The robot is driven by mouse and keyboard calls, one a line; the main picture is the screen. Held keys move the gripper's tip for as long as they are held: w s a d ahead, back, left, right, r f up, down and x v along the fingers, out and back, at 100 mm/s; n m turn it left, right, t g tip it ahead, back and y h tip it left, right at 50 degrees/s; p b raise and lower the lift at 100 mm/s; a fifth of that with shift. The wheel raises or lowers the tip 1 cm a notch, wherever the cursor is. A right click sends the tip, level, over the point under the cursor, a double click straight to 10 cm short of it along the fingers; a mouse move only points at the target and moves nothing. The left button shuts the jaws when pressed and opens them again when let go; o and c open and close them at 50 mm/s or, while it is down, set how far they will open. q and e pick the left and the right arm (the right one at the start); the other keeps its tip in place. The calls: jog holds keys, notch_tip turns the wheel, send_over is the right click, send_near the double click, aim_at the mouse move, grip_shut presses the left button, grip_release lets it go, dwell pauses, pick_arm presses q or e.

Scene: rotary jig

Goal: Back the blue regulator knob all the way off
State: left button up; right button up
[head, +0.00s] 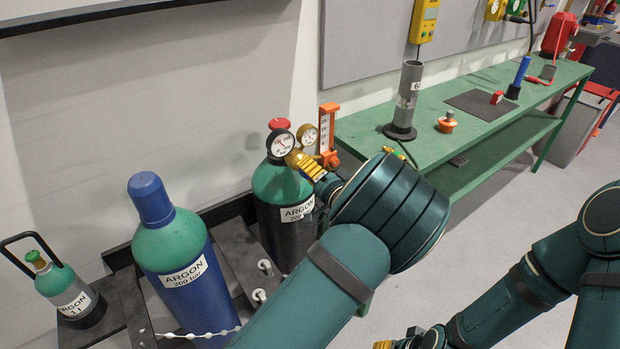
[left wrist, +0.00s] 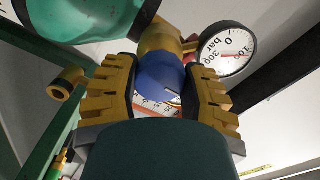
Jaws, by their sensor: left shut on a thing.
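The blue regulator knob (left wrist: 160,78) sits between the two yellow fingers of my left gripper (left wrist: 162,92) in the left wrist view. The gripper is shut on it. The brass regulator body is right behind the knob, with a white pressure gauge (left wrist: 226,52) beside it. In the head view my left gripper (head: 312,168) is at the regulator on the green-and-black argon cylinder (head: 282,222), just below two round gauges (head: 282,144). There its fingers hide the knob. My right gripper (head: 384,345) shows only as a small yellow piece at the bottom edge.
An orange flow tube (head: 328,130) stands close to the gauges. A capped blue argon cylinder (head: 185,285) and a small argon bottle (head: 70,292) stand to the left. A green bench (head: 440,125) with a grey pipe (head: 407,95) is at the right. Open floor (head: 500,215) lies before it.

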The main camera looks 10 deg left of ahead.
dwell(0.5)
pick_arm(q)
jog(key=o, duration=1.2)
jog(key=v, duration=1.2)
